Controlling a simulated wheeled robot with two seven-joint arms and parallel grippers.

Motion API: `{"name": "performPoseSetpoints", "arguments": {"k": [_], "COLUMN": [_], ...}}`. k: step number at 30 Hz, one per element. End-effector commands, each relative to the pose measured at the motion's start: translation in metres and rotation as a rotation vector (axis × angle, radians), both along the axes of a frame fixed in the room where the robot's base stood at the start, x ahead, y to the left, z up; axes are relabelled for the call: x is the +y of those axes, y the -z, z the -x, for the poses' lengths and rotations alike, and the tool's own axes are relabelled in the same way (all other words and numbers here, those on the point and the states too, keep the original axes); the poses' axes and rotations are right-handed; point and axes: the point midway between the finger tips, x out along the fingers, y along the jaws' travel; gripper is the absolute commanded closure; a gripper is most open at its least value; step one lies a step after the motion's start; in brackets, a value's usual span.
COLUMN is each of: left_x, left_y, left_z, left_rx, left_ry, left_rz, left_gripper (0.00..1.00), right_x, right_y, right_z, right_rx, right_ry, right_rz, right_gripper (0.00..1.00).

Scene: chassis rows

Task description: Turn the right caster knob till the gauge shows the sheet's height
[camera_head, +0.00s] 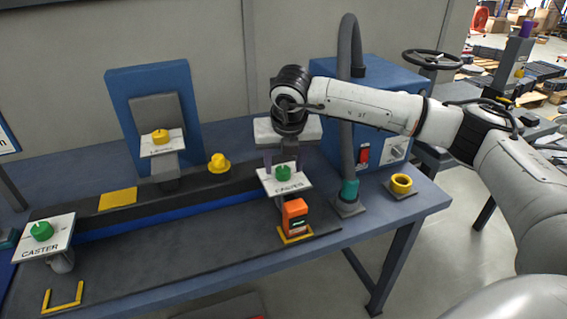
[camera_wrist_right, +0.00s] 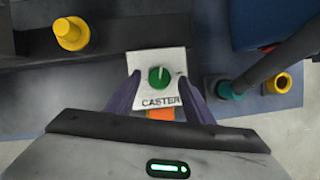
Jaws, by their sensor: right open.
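The right caster knob (camera_head: 283,173) is green and sits on a white plate marked CASTER at the right end of the dark rail. It also shows in the right wrist view (camera_wrist_right: 158,77), with a pale mark on top. My right gripper (camera_head: 283,157) is open above the plate. In the right wrist view its two dark fingers (camera_wrist_right: 159,96) lie on either side of the plate, with nothing gripped. An orange gauge (camera_head: 295,216) stands just in front; its reading is too small to tell. A white sheet with a blue edge (camera_head: 6,138) is cut off at the left, unreadable. My left gripper is out of view.
A left caster plate with a green knob (camera_head: 42,231) and a raised plate with a yellow knob (camera_head: 160,136) stand on the bench. A yellow peg (camera_head: 219,163), a grey bent pipe (camera_head: 347,120) and a yellow cup (camera_head: 401,184) are near. The front bench strip is mostly clear.

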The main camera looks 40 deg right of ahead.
Motion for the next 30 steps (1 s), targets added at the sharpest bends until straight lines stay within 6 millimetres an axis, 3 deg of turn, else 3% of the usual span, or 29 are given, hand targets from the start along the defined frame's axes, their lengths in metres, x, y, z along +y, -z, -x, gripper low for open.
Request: {"name": "performPoseSetpoints", "arguments": {"k": [12, 20, 30], "left_x": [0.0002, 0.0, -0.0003], "left_y": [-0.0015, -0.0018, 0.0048], "left_z": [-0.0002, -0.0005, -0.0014], "left_rx": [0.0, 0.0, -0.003], "left_ry": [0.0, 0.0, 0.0], "left_rz": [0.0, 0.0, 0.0], "left_gripper": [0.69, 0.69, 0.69], "right_x": [-0.0014, -0.0013, -0.002], "right_y": [0.0105, 0.0102, 0.012], "right_z": [-0.004, -0.0038, -0.0033], "right_rx": [-0.001, -0.001, -0.001], "right_ry": [-0.002, -0.002, -0.055], "right_rz": [0.0, 0.0, -0.001], "right_gripper": [0.52, 0.94, 0.93]}}
